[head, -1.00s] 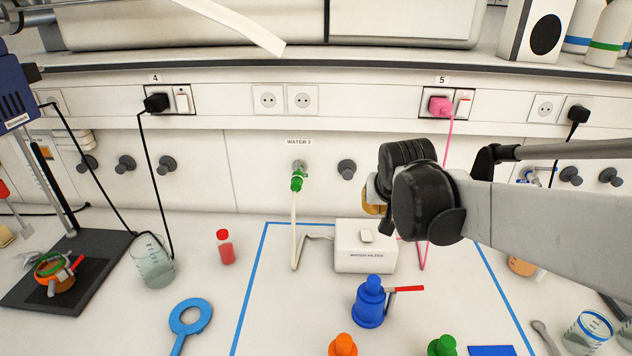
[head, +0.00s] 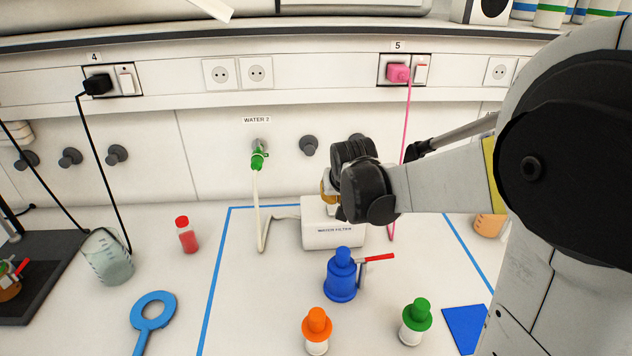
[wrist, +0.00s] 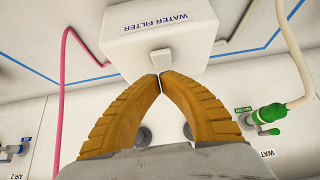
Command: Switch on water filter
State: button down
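The water filter (head: 322,240) is a white box with a WATER FILTER label, standing inside the blue outline on the bench. It also shows at the top of the wrist view (wrist: 190,45). A small white button (wrist: 160,61) stands out from its top. My gripper (wrist: 159,85) has orange fingers with their tips together and nothing between them. The tips appear close to the button in the wrist view; I cannot tell whether they touch. In the head view my gripper (head: 328,195) is over the filter's top and hides the button.
A pink cable (head: 407,130) runs from the pink plug (head: 398,73) at socket 5, beside a wall switch (head: 421,74). A hose (head: 259,205) joins the green tap fitting (head: 258,158) and the filter. A blue bottle (head: 341,278) with a red-handled valve stands in front.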

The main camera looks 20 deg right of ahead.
aim_at(333, 209)
jog(key=shift+s+f, duration=0.15)
jog(key=shift+f, duration=0.8)
jog(key=shift+b, duration=0.3)
jog(key=shift+s+a+f+t+h+b, duration=0.1)
jog(key=shift+s+f+t+h+b, duration=0.05)
jog(key=shift+f+t+b, duration=0.3)
jog(key=shift+s+a+f+t+h+b, duration=0.15)
jog(key=shift+f+t+b, duration=0.15)
jog(key=shift+b, duration=0.2)
jog(key=shift+d+r, duration=0.1)
jog(key=shift+r, duration=0.15)
jog(key=shift+w, duration=0.1)
jog(key=shift+w+d+r, duration=0.1)
jog(key=shift+w+d+r+p, duration=0.15)
jog(key=shift+w+r+p, duration=0.15)
jog(key=shift+w, duration=0.25)
